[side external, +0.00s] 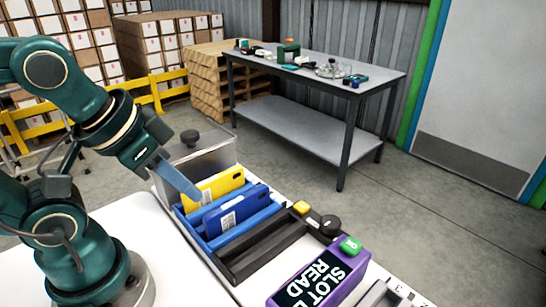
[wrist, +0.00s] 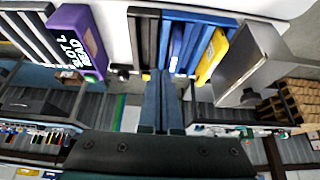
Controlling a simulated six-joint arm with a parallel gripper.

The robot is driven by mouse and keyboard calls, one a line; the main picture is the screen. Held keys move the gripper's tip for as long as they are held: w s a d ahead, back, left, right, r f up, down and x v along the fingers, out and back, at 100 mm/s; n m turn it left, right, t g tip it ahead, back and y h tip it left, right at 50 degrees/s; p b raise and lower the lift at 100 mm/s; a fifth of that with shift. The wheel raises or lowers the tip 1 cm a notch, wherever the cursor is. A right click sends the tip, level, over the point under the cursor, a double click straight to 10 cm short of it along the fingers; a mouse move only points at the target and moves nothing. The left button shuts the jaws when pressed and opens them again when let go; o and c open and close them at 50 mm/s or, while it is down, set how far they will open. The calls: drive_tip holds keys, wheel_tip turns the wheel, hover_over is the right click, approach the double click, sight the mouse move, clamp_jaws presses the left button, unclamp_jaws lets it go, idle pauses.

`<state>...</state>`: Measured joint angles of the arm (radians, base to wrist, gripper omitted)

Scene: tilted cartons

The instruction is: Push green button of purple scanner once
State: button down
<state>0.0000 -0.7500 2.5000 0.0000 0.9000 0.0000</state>
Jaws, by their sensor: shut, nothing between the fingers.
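The purple scanner (side external: 357,269) stands at the front right of the side view, with a "SLOT READ" display on its face. It also shows upper left in the wrist view (wrist: 92,40). Its green button (side external: 350,245) is on the top end nearest the back, and appears at the scanner's lower edge in the wrist view (wrist: 91,78). My gripper (side external: 193,190) is shut and empty, with its fingers together. It is above the yellow and blue cartons, well to the left of the scanner and apart from the button.
A yellow carton (side external: 213,186) and a blue carton (side external: 238,213) lean in a blue rack. Beside it is an empty black slot tray (side external: 265,250). A grey metal box (side external: 212,159) stands behind. A yellow block (side external: 301,207) and black knob (side external: 330,226) sit near the scanner.

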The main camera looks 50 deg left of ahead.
drive_tip(key=w+d+r+m+t, duration=0.1)
drive_tip(key=w+r+m+t, duration=0.15)
drive_tip(key=w+m, duration=0.45)
drive_tip(key=w+d+r+m+t, duration=0.1)
drive_tip(key=w+r+m, duration=0.3)
drive_tip(key=m, duration=0.7)
drive_tip(key=m+h, duration=0.3)
drive_tip(key=m, duration=1)
hover_over(346, 249)
wheel_tip(346, 249, down, 4)
drive_tip(key=r, duration=0.1)
drive_tip(key=shift+f+g, duration=0.25)
drive_tip(key=shift+w, duration=0.1)
drive_tip(key=shift+f, duration=4.35)
